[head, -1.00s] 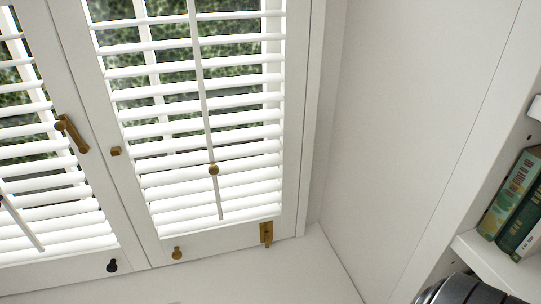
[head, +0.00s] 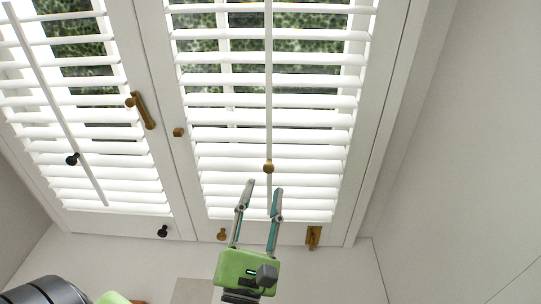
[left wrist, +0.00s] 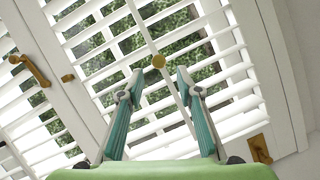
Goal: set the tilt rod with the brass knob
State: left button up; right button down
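The tilt rod (head: 269,100) with the brass knob (head: 268,166) runs down the front of the right shutter panel's white slats. The brass knob also shows in the left wrist view (left wrist: 158,61), beyond and between my fingertips. My left gripper (head: 264,186) is open, with its two fingers pointing up at the rod just below the knob; nothing is between them that I can see gripped. In the left wrist view the left gripper (left wrist: 158,75) is open too. My right gripper is not in view. Another tilt rod (head: 60,110) with a black knob (head: 73,159) is on the left panel.
A brass handle (head: 145,110) and a small brass knob (head: 178,132) sit on the stiles between the panels. A brass latch (head: 313,237), a brass knob (head: 221,234) and a black knob (head: 162,231) are along the bottom rails. The wall at right is bare.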

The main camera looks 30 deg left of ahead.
aim_at(269, 161)
pick_arm(q)
jog(key=p+x, duration=0.2)
jog(key=x, duration=0.4)
jog(key=shift+w+a+r, duration=0.1)
jog(key=shift+w+r, duration=0.1)
jog(key=shift+r, duration=0.05)
jog(key=shift+w+a+p, duration=0.1)
jog(key=shift+w+p, duration=0.25)
jog(key=shift+w+r, duration=0.1)
jog(key=shift+w, duration=0.1)
jog(key=shift+w+a, duration=0.1)
